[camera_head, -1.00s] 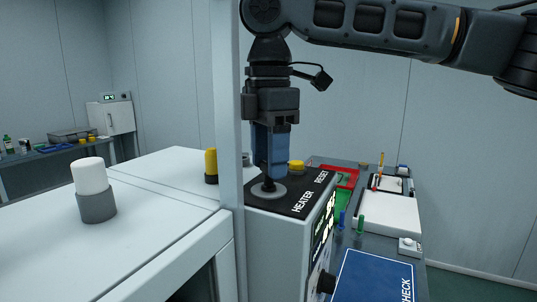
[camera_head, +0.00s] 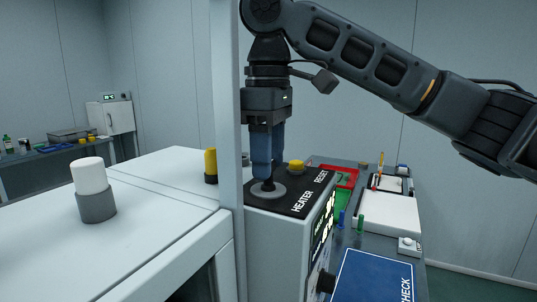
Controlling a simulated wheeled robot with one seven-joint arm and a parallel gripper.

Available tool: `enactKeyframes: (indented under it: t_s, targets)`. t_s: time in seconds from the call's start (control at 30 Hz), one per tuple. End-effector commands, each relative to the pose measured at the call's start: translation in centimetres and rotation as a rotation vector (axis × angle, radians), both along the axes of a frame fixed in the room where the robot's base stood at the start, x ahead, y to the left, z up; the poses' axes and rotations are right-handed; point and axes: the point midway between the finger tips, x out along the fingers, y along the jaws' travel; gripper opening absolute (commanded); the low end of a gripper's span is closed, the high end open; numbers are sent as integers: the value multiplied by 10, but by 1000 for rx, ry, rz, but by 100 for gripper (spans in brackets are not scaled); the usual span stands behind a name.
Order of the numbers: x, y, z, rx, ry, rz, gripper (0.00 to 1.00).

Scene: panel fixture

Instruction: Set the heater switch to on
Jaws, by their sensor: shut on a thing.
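The heater switch (camera_head: 268,188) is a small dark lever on a round grey base on the black top of the panel box (camera_head: 318,196), beside the white word HEATER. My gripper (camera_head: 267,178) points straight down with its blue fingers closed around the lever. The fingers hide most of the lever, so I cannot tell its exact tilt. A yellow reset button (camera_head: 296,166) sits behind and to the right of the switch, near the word RESET.
A pale upright post (camera_head: 228,130) stands just left of my gripper. A white cylinder in a grey collar (camera_head: 92,190) and a yellow-capped one (camera_head: 210,164) stand on the white cabinet. Red (camera_head: 347,177) and green trays, a white box (camera_head: 388,213) and a blue board (camera_head: 372,278) lie at right.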

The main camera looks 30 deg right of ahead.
Motion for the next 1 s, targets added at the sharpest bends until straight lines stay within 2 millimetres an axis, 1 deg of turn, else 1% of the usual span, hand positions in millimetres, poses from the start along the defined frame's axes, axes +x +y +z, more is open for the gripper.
enactKeyframes:
  t_s: [0.1,0.3,0.8,0.83,1.0]
  targets:
    - [0,0,1,-1,-2,-55,21]
    - [1,0,1,0,-3,-111,21]
    - [1,0,1,0,-4,-131,21]
    - [1,0,1,0,-4,-131,52]
    - [0,0,1,1,-2,-129,68]
